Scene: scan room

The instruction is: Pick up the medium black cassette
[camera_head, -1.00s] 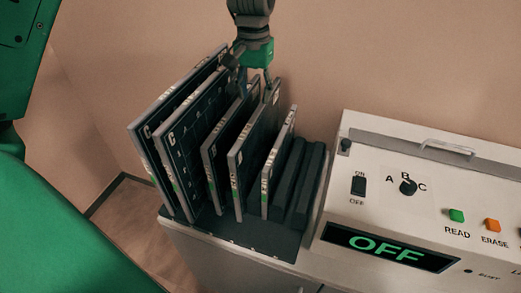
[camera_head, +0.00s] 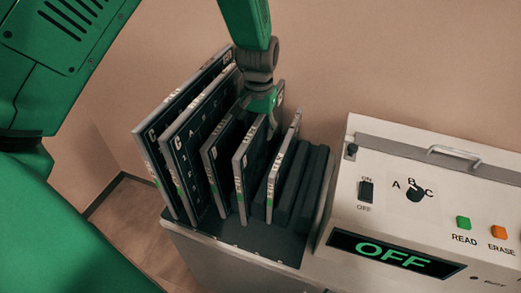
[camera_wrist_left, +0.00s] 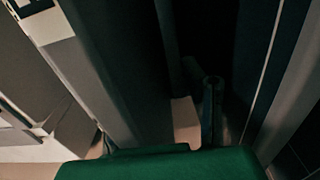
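A row of upright cassettes with dark faces and pale edges stands in a rack. Two are large (camera_head: 205,125), two are medium, (camera_head: 218,160) and (camera_head: 248,160), and one is smaller (camera_head: 282,165). My left gripper (camera_head: 261,112) reaches down from above at the upper rear part of the second medium cassette, with its fingers apart. Its fingertips are partly hidden among the cassettes. In the left wrist view, one finger (camera_wrist_left: 212,105) shows in a dark gap between cassette faces; contact cannot be told. My right gripper is not in view.
Empty dark slots (camera_head: 308,190) lie right of the cassettes. A white console (camera_head: 440,180) with a knob, buttons and a display reading OFF stands to the right. The wall is close behind. My green body parts fill the left side.

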